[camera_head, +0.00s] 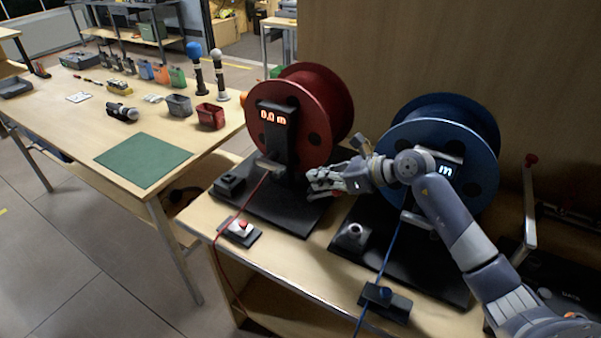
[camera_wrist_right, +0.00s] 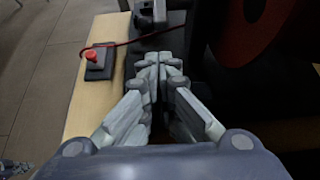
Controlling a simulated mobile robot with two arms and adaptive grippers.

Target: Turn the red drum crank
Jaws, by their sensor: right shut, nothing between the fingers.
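The red drum (camera_head: 335,95) stands upright on a black base on the bench, with a lit display (camera_head: 274,117) reading 0.0 m. It also shows at the upper right of the wrist view (camera_wrist_right: 262,35). My right gripper (camera_head: 312,185) is shut and empty, in front of the red drum's lower right side, above its base. In the wrist view its fingertips (camera_wrist_right: 155,62) meet. A small pale part beside the drum, just above my gripper, may belong to its crank; I cannot make out a handle, and my arm covers part of that area.
A blue drum (camera_head: 465,112) stands to the right, partly behind my right arm. A red button box (camera_head: 240,231) sits at the bench's front edge. A table (camera_head: 215,160) with tools stands left.

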